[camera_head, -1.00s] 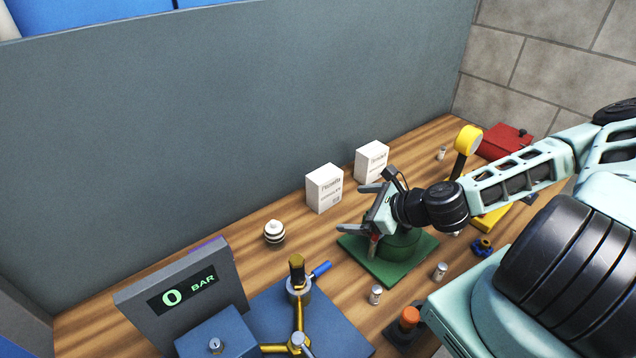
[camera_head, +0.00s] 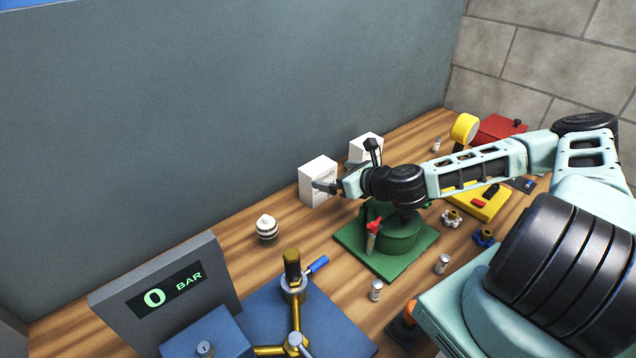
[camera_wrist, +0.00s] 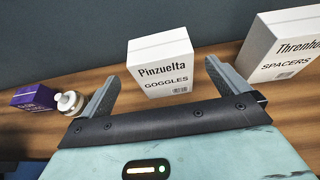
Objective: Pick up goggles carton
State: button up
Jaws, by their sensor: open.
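The goggles carton (camera_wrist: 162,64) is a white box with black print reading "Pinzuelta GOGGLES" in the wrist view. It stands upright on the wooden bench, and it also shows in the head view (camera_head: 318,178) near the grey back panel. My gripper (camera_wrist: 160,88) is open, its two fingers apart on either side of the carton's lower part in the wrist picture. In the head view my gripper (camera_head: 325,187) is in front of the carton, overlapping it. I cannot tell whether the fingers touch it.
A similar white spacers carton (camera_wrist: 284,46) stands to the right. A green base (camera_head: 385,250) with a red-topped part lies under my arm. The grey panel (camera_head: 200,110) rises behind.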

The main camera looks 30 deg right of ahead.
aim_at(325, 171)
jog(key=x, duration=0.3)
jog(key=shift+a+p, duration=0.1)
jog(key=shift+p, duration=0.25)
jog(key=shift+w+a+p, duration=0.1)
jog(key=shift+w+p, duration=0.4)
jog(key=shift+w, duration=0.1)
jog(key=p+x, duration=0.2)
jog(key=x, duration=0.1)
jog(key=shift+w, duration=0.25)
jog(key=shift+w+a+f, duration=0.1)
jog(key=shift+w+f, duration=0.15)
jog(key=shift+w, duration=0.1)
jog(key=c, duration=0.9)
